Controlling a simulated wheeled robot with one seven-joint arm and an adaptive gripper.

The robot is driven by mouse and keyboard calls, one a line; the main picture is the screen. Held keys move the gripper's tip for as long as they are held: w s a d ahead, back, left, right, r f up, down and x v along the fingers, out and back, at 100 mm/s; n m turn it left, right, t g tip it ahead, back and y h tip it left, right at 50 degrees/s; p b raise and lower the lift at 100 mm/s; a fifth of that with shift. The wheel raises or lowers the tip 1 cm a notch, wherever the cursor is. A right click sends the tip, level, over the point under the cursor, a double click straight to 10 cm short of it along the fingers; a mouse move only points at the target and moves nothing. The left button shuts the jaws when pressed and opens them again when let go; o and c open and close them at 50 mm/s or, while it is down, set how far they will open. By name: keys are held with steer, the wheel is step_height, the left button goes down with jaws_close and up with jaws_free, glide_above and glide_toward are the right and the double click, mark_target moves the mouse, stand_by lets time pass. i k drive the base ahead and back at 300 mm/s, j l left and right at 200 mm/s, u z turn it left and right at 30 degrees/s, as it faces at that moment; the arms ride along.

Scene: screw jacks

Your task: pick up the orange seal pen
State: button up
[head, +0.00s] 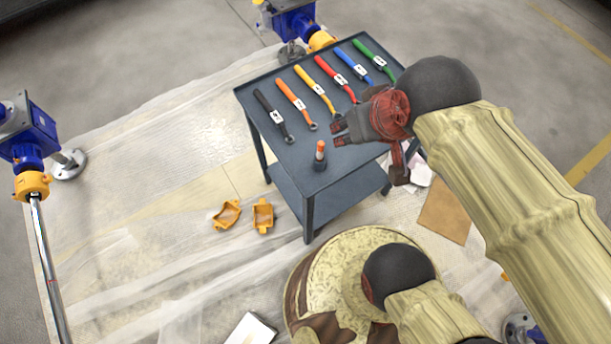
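The orange seal pen (320,149) stands upright near the front edge of the dark cart top, with an orange upper part and a dark lower part. My gripper (338,133) is just right of and above it in the head view, over the cart. Its fingers point left. Nothing shows between the fingertips, and they look apart from the pen. The fingers are small and seen from the side, so how far they are parted is unclear.
The cart (339,172) bears a row of tools with coloured handles, including a black one (269,110) and an orange one (293,98). The cart top's front left is clear. Yellow-orange parts (263,216) lie on the floor. A blue screw jack (35,135) stands at left.

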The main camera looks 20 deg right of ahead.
mark_target(321, 145)
steer(key=j, duration=0.1)
steer(key=l+u, duration=0.75)
steer(key=k+l+u, duration=0.15)
steer(key=l+u, duration=0.25)
